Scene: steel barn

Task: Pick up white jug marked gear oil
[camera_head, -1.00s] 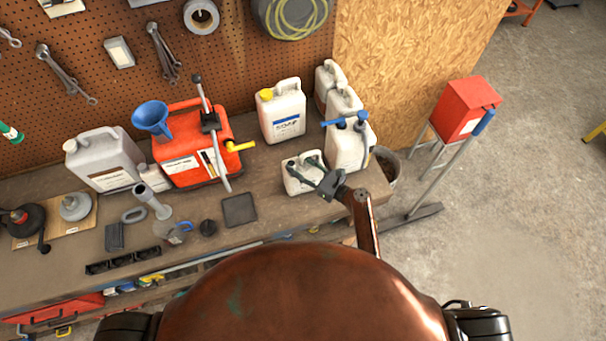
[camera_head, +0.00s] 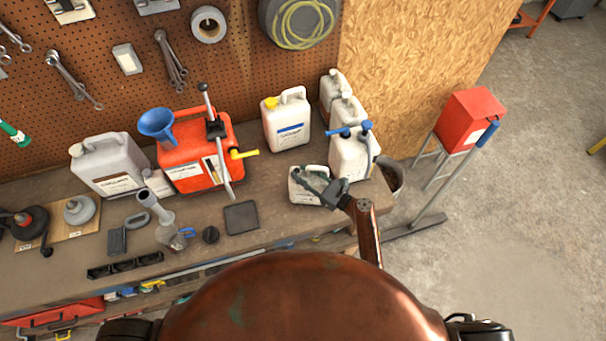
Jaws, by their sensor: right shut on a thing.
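A small white jug (camera_head: 304,194) stands near the front edge of the workbench, left of the larger jugs. Its label is too small to read. My right gripper (camera_head: 312,183) is shut on it at its top, around the handle area, and hides part of it. The jug looks upright and appears to be still on the bench. Other white jugs stand behind: one with a yellow cap (camera_head: 286,128), one with a blue pump (camera_head: 349,158), and two more in a row behind that one. Their labels are not legible. My left gripper is not in view.
The workbench (camera_head: 262,222) also holds a red fuel can (camera_head: 190,158) with a blue funnel, a grey jug (camera_head: 108,168) and a dark square pad (camera_head: 241,217). A bucket (camera_head: 391,174) and a red box on a stand (camera_head: 468,118) are at the right.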

